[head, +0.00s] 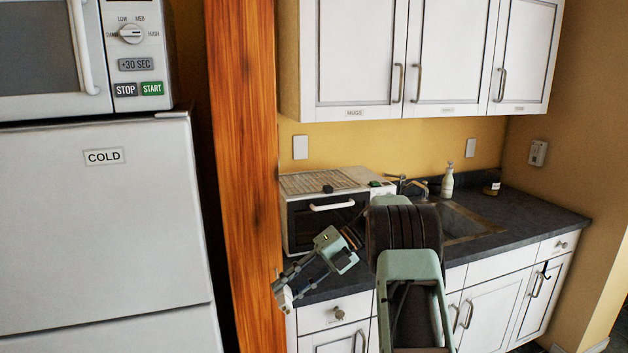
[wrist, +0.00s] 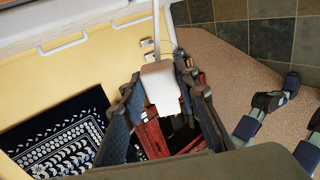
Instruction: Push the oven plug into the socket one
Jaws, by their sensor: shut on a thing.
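My gripper (head: 280,289) reaches left and down in front of the counter, beside the orange wooden post. In the wrist view my gripper (wrist: 163,88) is shut on a white block-shaped plug (wrist: 159,77), with a pale cord running up from it. The plug (head: 285,299) also shows as a small white piece at the fingertips in the head view. It is held in the air. The oven (head: 312,221), white with a dark door, stands on the counter, partly behind my arm. Small pale fittings (wrist: 148,44) sit on the yellow wall in the wrist view; I cannot tell which is socket one.
The wooden post (head: 244,180) stands close left of my gripper, with the fridge (head: 100,220) beyond it. The dark countertop (head: 535,212) carries a soap bottle (head: 447,181) near the sink. A patterned rug (wrist: 62,135) and reddish things below the fingers show in the wrist view.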

